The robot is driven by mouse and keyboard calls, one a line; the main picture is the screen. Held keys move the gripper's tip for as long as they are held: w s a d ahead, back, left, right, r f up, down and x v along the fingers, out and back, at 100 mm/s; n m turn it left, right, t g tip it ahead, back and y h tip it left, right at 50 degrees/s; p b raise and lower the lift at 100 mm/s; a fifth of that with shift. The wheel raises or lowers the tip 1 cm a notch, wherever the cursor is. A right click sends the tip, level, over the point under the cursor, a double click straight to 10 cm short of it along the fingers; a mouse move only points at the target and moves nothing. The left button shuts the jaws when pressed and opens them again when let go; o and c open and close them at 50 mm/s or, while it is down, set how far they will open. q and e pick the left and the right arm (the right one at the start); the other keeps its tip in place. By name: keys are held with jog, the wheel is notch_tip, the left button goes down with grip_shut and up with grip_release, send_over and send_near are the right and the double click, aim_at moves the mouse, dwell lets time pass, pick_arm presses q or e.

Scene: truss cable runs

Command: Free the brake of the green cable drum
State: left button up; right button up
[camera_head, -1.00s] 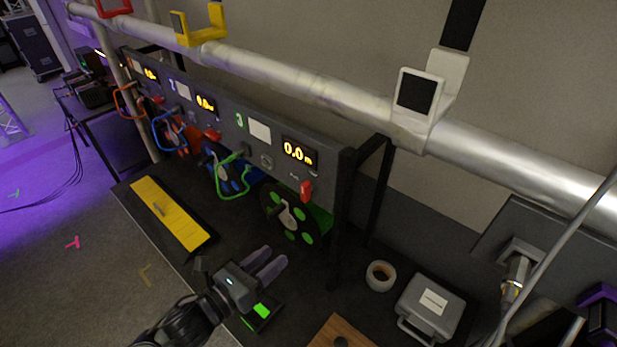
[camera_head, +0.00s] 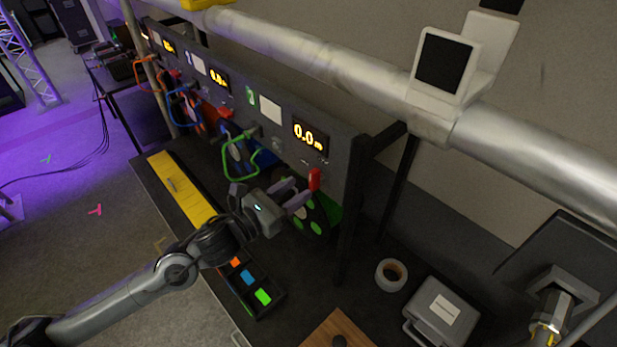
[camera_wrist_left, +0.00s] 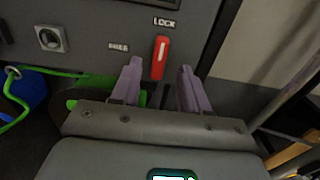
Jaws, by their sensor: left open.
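The green cable drum (camera_head: 312,222), dark with green patches, sits under the right end of the grey panel, partly hidden by my left gripper. Its red brake lever (camera_head: 314,180) is on the panel above it. In the left wrist view the lever (camera_wrist_left: 159,57) stands nearly upright by the LOCK label (camera_wrist_left: 164,22); the FREE label (camera_wrist_left: 118,47) is to its left. My left gripper (camera_head: 298,192) is open, its fingertips (camera_wrist_left: 160,70) on either side of the lever, apparently without gripping it. Whether they touch it cannot be told. My right gripper is not in view.
The panel (camera_head: 335,150) also carries a 0.0 m display (camera_head: 308,137) and a green cable handle (camera_head: 240,160). A black post stands right of the drum. A tape roll (camera_head: 391,274) and grey case (camera_head: 443,312) lie right on the bench; a truss tube (camera_head: 340,62) runs above.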

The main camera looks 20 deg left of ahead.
aim_at(310, 181)
pick_arm(q)
jog(key=shift+p+x, duration=0.55)
jog(key=shift+x, duration=1.9)
grip_shut()
